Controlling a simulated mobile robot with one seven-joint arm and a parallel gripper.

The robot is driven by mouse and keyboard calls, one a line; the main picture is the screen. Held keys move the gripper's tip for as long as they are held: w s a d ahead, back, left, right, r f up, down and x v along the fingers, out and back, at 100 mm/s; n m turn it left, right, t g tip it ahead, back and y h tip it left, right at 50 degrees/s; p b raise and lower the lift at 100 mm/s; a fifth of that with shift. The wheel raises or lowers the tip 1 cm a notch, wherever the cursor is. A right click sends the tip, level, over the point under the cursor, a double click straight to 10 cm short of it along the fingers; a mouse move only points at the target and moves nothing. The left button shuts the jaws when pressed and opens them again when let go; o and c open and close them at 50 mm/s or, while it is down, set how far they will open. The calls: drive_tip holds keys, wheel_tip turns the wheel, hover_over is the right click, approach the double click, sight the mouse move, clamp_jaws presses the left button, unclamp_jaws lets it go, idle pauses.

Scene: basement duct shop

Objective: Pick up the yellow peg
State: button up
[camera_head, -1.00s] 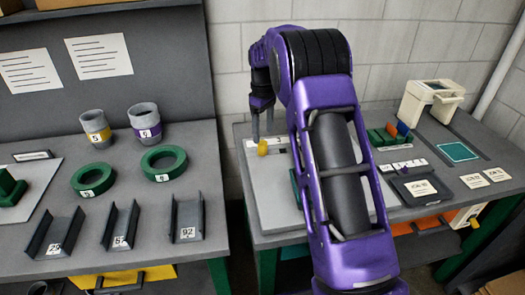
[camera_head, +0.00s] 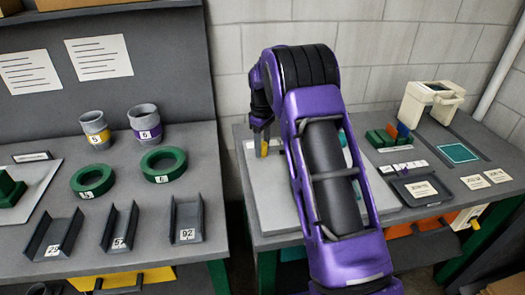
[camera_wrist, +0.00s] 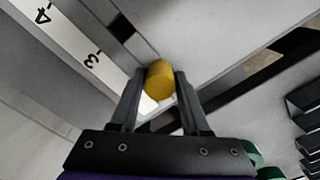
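The yellow peg (camera_head: 264,148) stands on the pale board (camera_head: 275,212) on the right-hand bench. In the wrist view the round end of the yellow peg (camera_wrist: 159,81) faces me, between the two fingertips. My gripper (camera_head: 263,144) points down with one finger on each side of the peg. In the wrist view my gripper (camera_wrist: 161,84) shows both fingers very close to the peg's sides. I cannot tell whether they press on it. Part of the board is hidden behind my arm.
A numbered white strip (camera_wrist: 77,44) runs beside the peg. Farther right on the bench are green blocks (camera_head: 382,138), a dark tray (camera_head: 421,188) and a cream device (camera_head: 432,102). The left bench holds two cups, green rings (camera_head: 164,165) and grey channels (camera_head: 187,220).

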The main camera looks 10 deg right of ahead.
clamp_jaws()
